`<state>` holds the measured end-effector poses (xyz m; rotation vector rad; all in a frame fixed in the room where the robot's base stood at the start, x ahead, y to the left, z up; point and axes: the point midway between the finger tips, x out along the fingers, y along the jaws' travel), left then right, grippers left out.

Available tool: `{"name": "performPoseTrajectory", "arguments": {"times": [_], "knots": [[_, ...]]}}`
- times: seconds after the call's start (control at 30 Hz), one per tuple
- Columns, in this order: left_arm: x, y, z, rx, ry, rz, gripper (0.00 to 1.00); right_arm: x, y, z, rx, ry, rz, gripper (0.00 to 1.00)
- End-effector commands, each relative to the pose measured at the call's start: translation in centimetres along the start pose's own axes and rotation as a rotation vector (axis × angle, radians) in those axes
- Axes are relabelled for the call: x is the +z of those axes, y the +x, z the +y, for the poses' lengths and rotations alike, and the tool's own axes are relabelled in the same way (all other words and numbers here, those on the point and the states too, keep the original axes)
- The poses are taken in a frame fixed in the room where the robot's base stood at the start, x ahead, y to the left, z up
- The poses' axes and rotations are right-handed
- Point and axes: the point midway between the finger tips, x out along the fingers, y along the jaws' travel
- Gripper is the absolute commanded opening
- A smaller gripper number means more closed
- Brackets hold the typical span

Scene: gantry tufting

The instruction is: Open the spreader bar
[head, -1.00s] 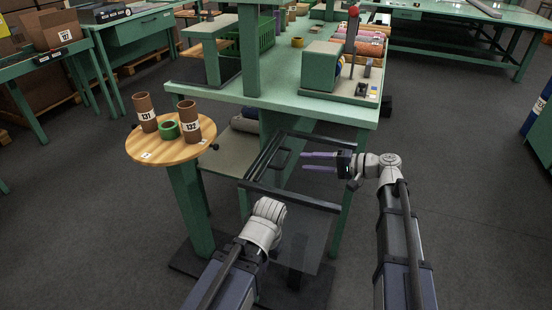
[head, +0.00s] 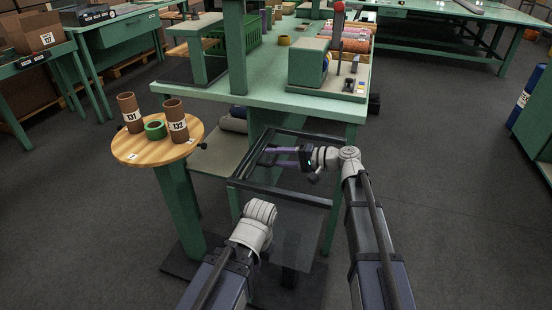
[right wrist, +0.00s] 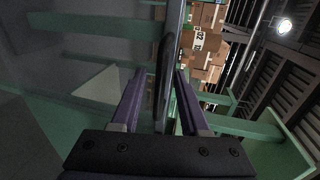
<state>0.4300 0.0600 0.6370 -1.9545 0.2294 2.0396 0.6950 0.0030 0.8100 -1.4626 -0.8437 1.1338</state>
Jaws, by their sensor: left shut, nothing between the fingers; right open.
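A dark frame (head: 282,200) with a bar-shaped handle on its left rail juts from the green table's near end; I take it for the spreader bar. My right gripper (head: 282,157) is open, with its purple fingers reaching left over the frame at the handle. In the right wrist view a dark upright bar (right wrist: 164,75) stands between the two open fingers (right wrist: 160,95). I cannot tell whether either finger touches it. My left gripper (head: 262,210) is low in front of the frame's near side. It is shut and empty, its fingers mostly hidden behind the wrist.
A round wooden stand (head: 150,150) at left holds brown tubes (head: 130,112) and a green roll (head: 155,129). The green table (head: 270,90) carries a machine block (head: 308,62) and a green crate (head: 248,40).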

Motion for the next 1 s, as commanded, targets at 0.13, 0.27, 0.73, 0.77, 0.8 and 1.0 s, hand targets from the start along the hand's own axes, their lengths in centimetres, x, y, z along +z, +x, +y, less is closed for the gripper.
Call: {"name": "performPoseTrajectory", "arguments": {"times": [0.13,0.27,0.73,0.77,0.8,1.0], "knots": [[0.00,-0.01,0.00,0.000,0.000,0.000,0.00,0.00,-0.02,-0.01,0.000,0.000,0.000,0.42],[0.00,-0.01,0.00,0.000,0.000,0.000,0.00,0.00,-0.04,-0.01,0.000,0.000,0.000,0.28],[0.00,-0.01,0.00,0.000,0.000,0.000,0.00,-0.01,-0.05,0.01,0.000,0.000,0.000,0.00],[0.00,-0.01,0.00,0.000,0.000,0.000,0.00,-0.01,-0.05,0.01,0.000,0.000,0.000,0.00],[0.00,-0.01,0.00,0.000,0.000,0.000,0.00,0.00,-0.05,0.01,0.000,0.000,0.000,0.00],[0.00,-0.01,0.00,0.000,0.000,0.000,0.00,-0.01,-0.05,0.02,0.001,0.000,0.000,0.00]]}}
